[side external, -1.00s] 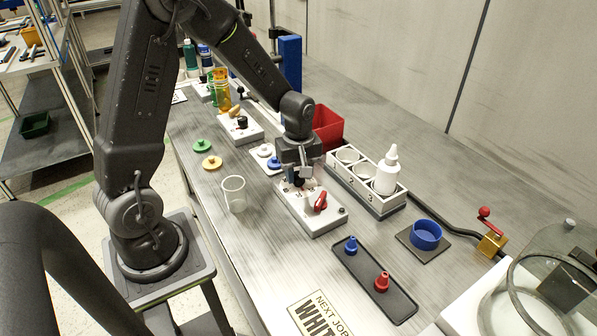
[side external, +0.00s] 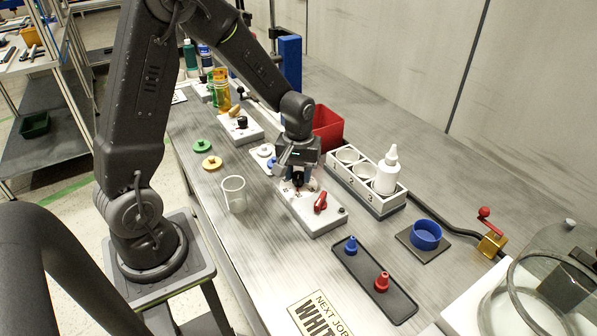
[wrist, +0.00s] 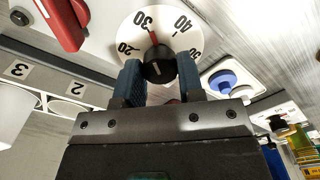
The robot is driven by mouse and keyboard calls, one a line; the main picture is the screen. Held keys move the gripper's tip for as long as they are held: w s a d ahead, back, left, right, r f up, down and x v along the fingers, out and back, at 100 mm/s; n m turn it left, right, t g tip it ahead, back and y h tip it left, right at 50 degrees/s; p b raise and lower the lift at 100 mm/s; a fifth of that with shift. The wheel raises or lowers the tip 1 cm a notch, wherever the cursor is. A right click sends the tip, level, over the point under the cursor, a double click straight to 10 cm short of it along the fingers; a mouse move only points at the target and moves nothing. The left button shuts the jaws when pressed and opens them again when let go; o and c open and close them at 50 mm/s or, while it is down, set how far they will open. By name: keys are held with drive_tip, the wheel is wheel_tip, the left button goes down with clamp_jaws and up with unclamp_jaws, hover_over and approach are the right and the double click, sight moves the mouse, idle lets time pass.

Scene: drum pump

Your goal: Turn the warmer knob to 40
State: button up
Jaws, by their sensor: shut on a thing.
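The warmer knob is a black knob (wrist: 157,68) with a white dial (wrist: 128,32) around it, marked 20, 30, 40 and 50. In the wrist view a red line on the dial points close to the 30, slightly on the side towards the 40. My gripper (wrist: 159,80) has its blue fingers on either side of the knob and is shut on it. In the side view my gripper (side external: 297,176) is over the far end of the white warmer box (side external: 318,222), and the knob (side external: 298,180) shows partly between the fingers.
A red switch lever (side external: 320,202) stands on the same box, close to my gripper. A white rack (side external: 368,190) with a white bottle (side external: 387,172) is to the right. A clear cup (side external: 234,194) stands left of the box.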

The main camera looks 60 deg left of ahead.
sight(299, 174)
drive_tip(key=m, duration=0.5)
drive_tip(key=shift+m, duration=0.3)
drive_tip(key=m, duration=0.4)
drive_tip(key=shift+m, duration=0.4)
drive_tip(key=o, duration=0.9)
wheel_tip(299, 174, up, 14)
drive_tip(key=shift+f, duration=0.1)
